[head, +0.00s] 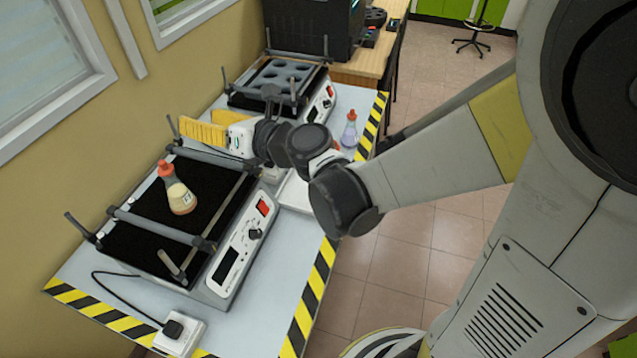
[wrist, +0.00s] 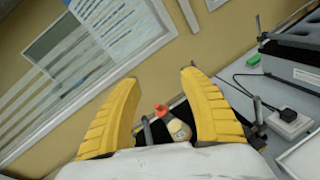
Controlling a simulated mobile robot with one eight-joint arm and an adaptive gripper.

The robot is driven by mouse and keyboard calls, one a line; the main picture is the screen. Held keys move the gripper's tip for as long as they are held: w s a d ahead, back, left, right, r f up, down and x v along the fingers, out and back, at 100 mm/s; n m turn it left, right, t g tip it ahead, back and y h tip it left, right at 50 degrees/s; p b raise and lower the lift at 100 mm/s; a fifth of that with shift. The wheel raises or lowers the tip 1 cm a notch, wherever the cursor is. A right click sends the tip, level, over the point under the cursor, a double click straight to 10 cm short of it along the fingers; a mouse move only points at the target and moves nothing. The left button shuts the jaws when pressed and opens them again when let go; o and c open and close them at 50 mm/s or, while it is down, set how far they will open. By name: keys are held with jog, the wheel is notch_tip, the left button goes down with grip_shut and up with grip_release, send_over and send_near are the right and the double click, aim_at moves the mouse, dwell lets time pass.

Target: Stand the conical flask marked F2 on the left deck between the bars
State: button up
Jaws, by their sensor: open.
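A conical flask (head: 178,192) with an orange cap, pale yellow contents and a white label stands on the black deck (head: 135,248) of the nearer shaker, at left in the head view. It is between the near bar (head: 155,225) and the far bar (head: 208,156). The label's writing is too small to read surely. My gripper (head: 184,128) is open and empty, its yellow fingers raised beyond the flask and apart from it. In the wrist view, the flask (wrist: 179,131) shows between the open fingers of my gripper (wrist: 160,80).
A second flask (head: 349,134) with purplish contents and an orange cap stands at the table's right side. A farther shaker (head: 240,100) carries a rack with round holes. Upright posts rise around the near deck. A power socket (head: 180,335) with a cable sits at the front.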

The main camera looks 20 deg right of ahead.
jog(key=d+r+m+t+h, duration=0.3)
jog(key=d+r+m, duration=0.3)
jog(key=r+m, duration=0.15)
jog(key=s+d+m+h, duration=0.2)
jog(key=d+m+h, duration=0.7)
jog(key=d+m, duration=0.55)
jog(key=s+d+f+m+g+h, duration=0.1)
jog(key=s+d+f+m+g, duration=0.2)
jog(key=s+f+m+g, duration=0.5)
jog(key=s+a+f+m+y, duration=0.1)
jog(key=s+a+f+m, duration=0.1)
jog(key=s+f+m, duration=0.1)
jog(key=s+a+f+m+g+y, duration=0.1)
jog(key=s+a+f+m+y, duration=0.1)
jog(key=s+m, duration=0.4)
jog(key=shift+s+a+f, duration=0.6)
jog(key=shift+s+a, duration=0.1)
jog(key=shift+s, duration=0.2)
